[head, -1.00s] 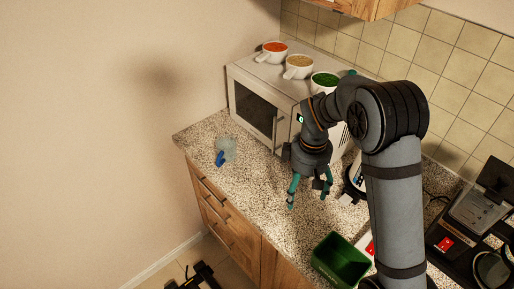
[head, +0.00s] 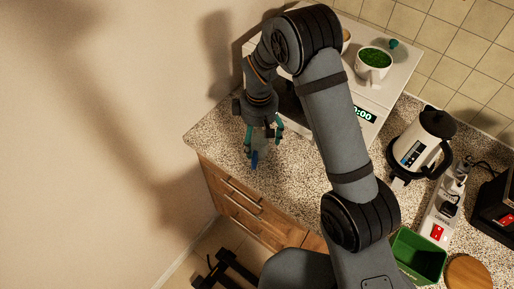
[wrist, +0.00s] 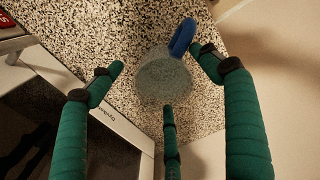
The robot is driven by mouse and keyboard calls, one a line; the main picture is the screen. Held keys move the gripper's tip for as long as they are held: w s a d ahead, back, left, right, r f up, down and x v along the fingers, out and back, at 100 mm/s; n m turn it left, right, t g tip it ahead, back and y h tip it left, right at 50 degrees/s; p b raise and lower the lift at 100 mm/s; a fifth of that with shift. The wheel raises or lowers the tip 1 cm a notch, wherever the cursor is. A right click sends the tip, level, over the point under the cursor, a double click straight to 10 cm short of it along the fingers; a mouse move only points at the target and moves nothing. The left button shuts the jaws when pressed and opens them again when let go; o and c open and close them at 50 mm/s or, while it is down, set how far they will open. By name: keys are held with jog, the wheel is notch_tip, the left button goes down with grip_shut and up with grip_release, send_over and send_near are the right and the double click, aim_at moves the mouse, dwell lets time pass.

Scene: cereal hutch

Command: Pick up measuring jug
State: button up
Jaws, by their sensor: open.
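The measuring jug (wrist: 163,78) is a clear, round vessel with a blue handle. In the wrist view it stands on the speckled counter, seen from above, between my spread green fingers. Its handle points up and right, close to the right finger's tip. In the head view the jug (head: 258,160) is mostly hidden behind my gripper, with blue showing below the fingers. My gripper (head: 263,138) is open above the jug; it also shows in the wrist view (wrist: 160,75). Whether any finger touches the jug, I cannot tell.
A white microwave (head: 392,80) stands behind my arm, bearing a cup of green contents (head: 374,65). A kettle (head: 422,140), power strip (head: 441,212), green bin (head: 417,256) and round wooden board (head: 468,272) are to the right. The counter's front edge is close to the jug.

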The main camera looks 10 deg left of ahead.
aim_at(258, 146)
notch_tip(258, 146, down, 5)
jog(key=shift+r+p, duration=0.15)
jog(key=shift+p, duration=0.4)
jog(key=shift+c, duration=0.5)
jog(key=c, duration=1.4)
jog(key=shift+c, duration=0.2)
jog(key=shift+a+r, duration=0.1)
jog(key=shift+r, duration=0.1)
